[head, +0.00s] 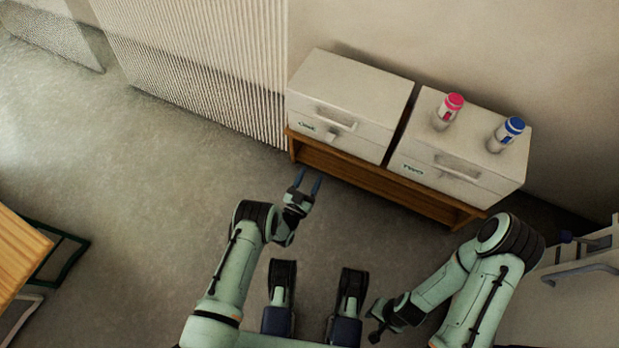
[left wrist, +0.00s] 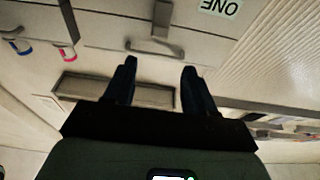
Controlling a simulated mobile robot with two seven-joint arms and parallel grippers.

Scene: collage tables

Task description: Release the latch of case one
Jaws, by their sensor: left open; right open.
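Case one (head: 350,84) is a white box with a ONE label, on the left of a low wooden bench; the label (left wrist: 220,7) also shows in the left wrist view, upside down. Its latch (head: 334,131), a small grey tab low on the front, shows in the left wrist view (left wrist: 163,16) beyond my fingers. A recessed handle lies above it. My left gripper (head: 308,177) is open and empty, in front of the case and apart from it. In the left wrist view its fingers (left wrist: 159,68) point toward the case front. My right gripper (head: 374,322) is open, low near my base.
Case two (head: 422,130), a similar white box, stands to the right on the same wooden bench (head: 370,178). A pink-capped bottle (head: 449,108) and a blue-capped bottle (head: 507,132) stand on it. A ribbed wall panel (head: 215,55) is at left. Floor before the bench is clear.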

